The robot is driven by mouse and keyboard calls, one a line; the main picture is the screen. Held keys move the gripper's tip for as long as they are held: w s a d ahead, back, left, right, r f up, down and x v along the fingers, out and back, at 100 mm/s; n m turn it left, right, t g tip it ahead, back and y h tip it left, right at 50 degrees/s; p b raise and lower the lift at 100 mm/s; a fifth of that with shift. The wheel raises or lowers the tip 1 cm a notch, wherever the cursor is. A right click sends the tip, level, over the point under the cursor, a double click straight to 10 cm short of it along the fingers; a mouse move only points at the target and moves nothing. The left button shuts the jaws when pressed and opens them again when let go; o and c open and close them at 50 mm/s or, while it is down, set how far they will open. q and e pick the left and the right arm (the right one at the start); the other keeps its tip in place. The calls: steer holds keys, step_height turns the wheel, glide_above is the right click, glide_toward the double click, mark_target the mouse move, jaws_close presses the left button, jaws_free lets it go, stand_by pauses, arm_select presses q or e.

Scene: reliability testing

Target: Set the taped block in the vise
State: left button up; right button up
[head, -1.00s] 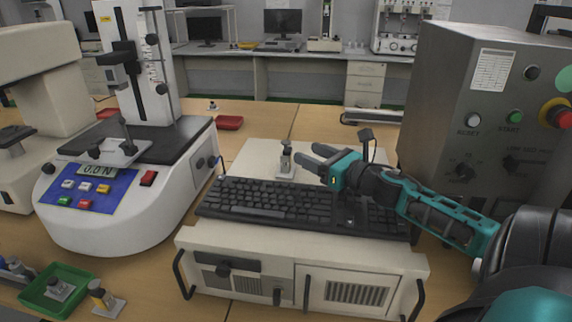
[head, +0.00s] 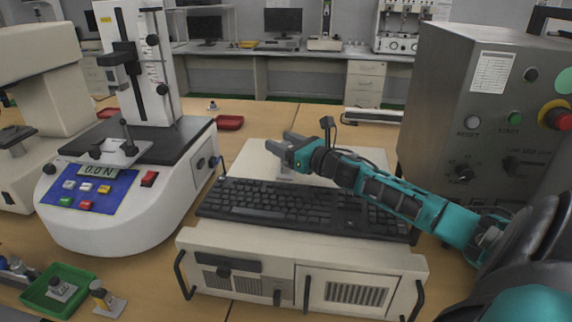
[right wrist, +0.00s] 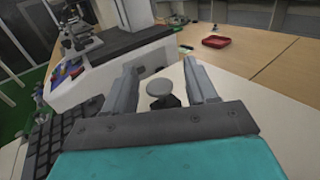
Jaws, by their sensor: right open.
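My right gripper (head: 290,145) is over the pale case behind the keyboard. In the right wrist view its two fingers (right wrist: 172,85) are open, one on each side of a small piece with a round grey top (right wrist: 160,87) and a dark neck. I cannot tell whether they touch it. In the head view the gripper hides most of this piece, and no tape shows on it. A small block with a yellowish band (head: 99,289) stands on a grey plate at the lower left. A grey clamp-like fixture (head: 118,152) sits on the white tester's dark platform. My left gripper is not in view.
A black keyboard (head: 300,204) lies on the case (head: 215,236) below my right arm. The white tester (head: 100,222) stands left, a grey control cabinet (head: 437,100) right. A green tray (head: 84,279) holds a small piece. A red tray (head: 229,122) lies behind on the wooden table.

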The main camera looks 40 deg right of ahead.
steer(key=shift+w, duration=0.6)
jaws_close()
stand_by(0.4)
